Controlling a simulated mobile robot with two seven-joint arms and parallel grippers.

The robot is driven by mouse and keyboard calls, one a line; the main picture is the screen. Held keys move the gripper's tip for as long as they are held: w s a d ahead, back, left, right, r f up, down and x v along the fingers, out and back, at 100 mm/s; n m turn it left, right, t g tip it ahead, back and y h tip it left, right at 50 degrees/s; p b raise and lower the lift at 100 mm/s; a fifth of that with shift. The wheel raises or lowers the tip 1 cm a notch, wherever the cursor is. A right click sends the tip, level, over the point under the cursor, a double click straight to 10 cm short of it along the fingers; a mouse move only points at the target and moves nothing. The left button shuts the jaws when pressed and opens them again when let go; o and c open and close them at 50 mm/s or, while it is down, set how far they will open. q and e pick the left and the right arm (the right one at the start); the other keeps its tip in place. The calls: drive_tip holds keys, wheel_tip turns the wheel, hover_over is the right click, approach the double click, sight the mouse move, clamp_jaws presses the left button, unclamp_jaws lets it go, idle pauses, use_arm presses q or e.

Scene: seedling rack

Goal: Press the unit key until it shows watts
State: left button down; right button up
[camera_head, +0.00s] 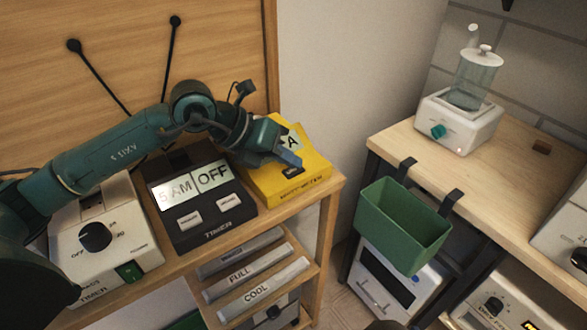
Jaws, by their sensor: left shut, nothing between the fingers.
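A yellow meter (315,170) sits at the right end of the wooden shelf top. Its pale display (292,138) shows the letter A, with its left part hidden behind my gripper. My left gripper (291,163) is shut and empty, reaching over the meter from the left with its fingertips low over the front of the meter's top. A small dark key (293,171) shows right at the fingertips. I cannot tell whether the fingertips touch it. My right gripper is not in view.
A black timer (213,233) reading "5 AM OFF" stands left of the meter, and a white dial timer (125,222) stands further left. A green bin (385,222) hangs on the right-hand table (420,165), which bears a white blender-like device (460,120).

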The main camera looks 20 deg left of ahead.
sight(288, 172)
use_arm(q)
drive_tip(key=shift+f+b, duration=0.3)
drive_tip(key=shift+f, duration=0.05)
drive_tip(key=shift+r, duration=0.1)
idle(0.4)
drive_tip(key=shift+r+p, duration=0.45)
drive_tip(key=shift+r, duration=0.25)
drive_tip(key=shift+r, duration=0.1)
drive_tip(key=shift+r+p, duration=1.65)
drive_tip(key=shift+r, duration=0.8)
